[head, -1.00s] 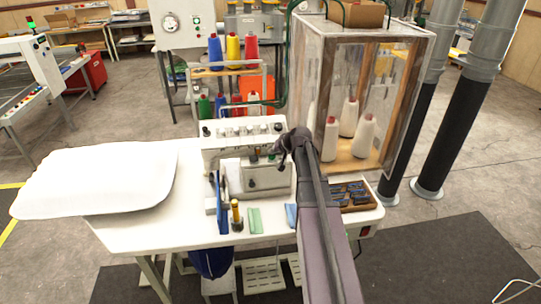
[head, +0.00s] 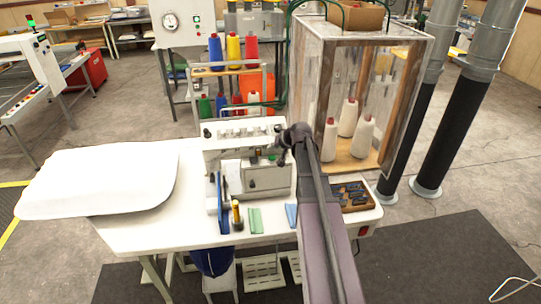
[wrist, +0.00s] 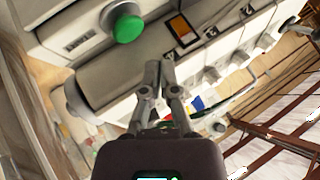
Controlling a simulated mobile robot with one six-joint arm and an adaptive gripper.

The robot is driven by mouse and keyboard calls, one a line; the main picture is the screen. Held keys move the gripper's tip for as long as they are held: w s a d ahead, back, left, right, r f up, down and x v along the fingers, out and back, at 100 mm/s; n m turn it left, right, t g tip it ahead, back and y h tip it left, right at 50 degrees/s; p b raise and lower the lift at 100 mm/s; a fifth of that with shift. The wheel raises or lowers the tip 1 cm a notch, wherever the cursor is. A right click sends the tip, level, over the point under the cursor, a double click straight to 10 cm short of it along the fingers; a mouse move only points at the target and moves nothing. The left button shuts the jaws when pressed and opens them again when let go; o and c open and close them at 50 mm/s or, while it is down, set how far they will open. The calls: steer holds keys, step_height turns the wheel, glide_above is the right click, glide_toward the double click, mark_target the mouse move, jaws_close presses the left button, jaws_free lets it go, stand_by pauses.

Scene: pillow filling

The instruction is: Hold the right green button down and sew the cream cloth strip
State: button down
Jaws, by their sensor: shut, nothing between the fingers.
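The white sewing machine (head: 215,140) stands on the white table. In the wrist view, a round green button (wrist: 127,28) in a grey collar sticks out of the machine body at upper left. My gripper (wrist: 160,68) is shut and empty, its fingertips together below and right of that button, apart from it in the picture. A pale round knob end (wrist: 78,98) shows left of the fingers. In the head view my gripper is at the machine's right side, largely hidden by my wrist. I cannot clearly make out the cream cloth strip.
A white pillow (head: 105,180) lies at the table's left. A green cloth piece (head: 255,220) and a blue one (head: 291,214) lie at the front edge. A clear-sided cabinet (head: 318,90) with thread cones and a dark tray (head: 352,208) stand at right.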

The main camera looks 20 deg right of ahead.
mark_target(273, 158)
steer(key=shift+r+p, duration=1.3)
steer(key=shift+r, duration=0.3)
steer(key=shift+s+a+f, duration=0.1)
steer(key=shift+f, duration=0.05)
steer(key=s+a+f+n+g+h+b, duration=0.1)
steer(key=s+a+f+g+b, duration=0.3)
steer(key=s+a+f, duration=0.4)
steer(key=s+a+f+n+g+h+b, duration=0.2)
steer(key=s+a+f+n+g+b, duration=0.2)
steer(key=s+a, duration=1.1)
step_height(273, 158, down, 5)
steer(key=s+b, duration=0.2)
steer(key=b, duration=0.1)
steer(key=shift+a+g, duration=0.15)
steer(key=shift+g, duration=0.15)
